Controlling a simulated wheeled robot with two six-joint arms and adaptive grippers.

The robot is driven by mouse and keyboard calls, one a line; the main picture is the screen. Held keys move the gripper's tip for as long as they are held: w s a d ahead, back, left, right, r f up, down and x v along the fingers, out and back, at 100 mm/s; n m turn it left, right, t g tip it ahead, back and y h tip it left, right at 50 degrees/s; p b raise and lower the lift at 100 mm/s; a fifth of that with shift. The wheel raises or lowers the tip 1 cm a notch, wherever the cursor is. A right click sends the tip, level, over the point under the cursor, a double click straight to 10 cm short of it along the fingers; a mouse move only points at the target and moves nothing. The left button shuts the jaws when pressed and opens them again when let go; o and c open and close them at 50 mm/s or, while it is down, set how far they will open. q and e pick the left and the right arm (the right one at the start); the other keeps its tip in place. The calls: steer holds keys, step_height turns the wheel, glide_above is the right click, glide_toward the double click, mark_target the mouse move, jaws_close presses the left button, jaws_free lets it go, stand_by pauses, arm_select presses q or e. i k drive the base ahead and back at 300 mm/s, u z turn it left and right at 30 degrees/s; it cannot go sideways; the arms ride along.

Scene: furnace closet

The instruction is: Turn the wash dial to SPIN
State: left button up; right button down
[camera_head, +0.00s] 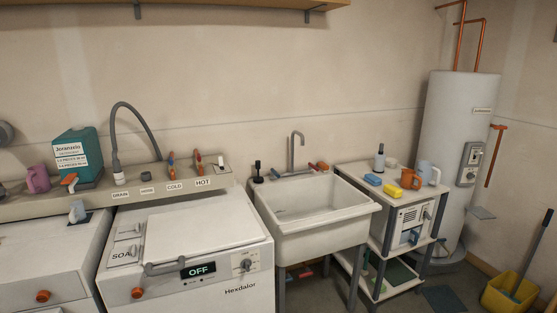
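The white washer (192,228) stands at the left of centre and carries the name Hexdalor. A small round dial (245,265) sits on a pale panel at the right of its sloped front. Its pointer direction and any marks around it are too small to read. A dark display (198,269) left of the dial reads OFF. An orange knob (137,292) sits at the lower left of the washer front. The soap drawer (124,253) is at its left, with a grey handle bar between drawer and display. Neither of my grippers shows in the head view.
A white sink (318,222) stands right of the washer, and a shelf cart (345,172) with cups and sponges beyond it. A ledge (150,203) with labelled valves and a hose runs behind the washer. A yellow mop bucket (497,298) stands at the far right.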

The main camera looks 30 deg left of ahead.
mark_target(245, 263)
steer(key=z, duration=0.35)
steer(key=i, duration=2.1)
steer(key=u, duration=1.05)
steer(key=i, duration=0.85)
steer(key=u, duration=1.55)
steer(key=i, duration=0.55)
steer(key=u, duration=0.4)
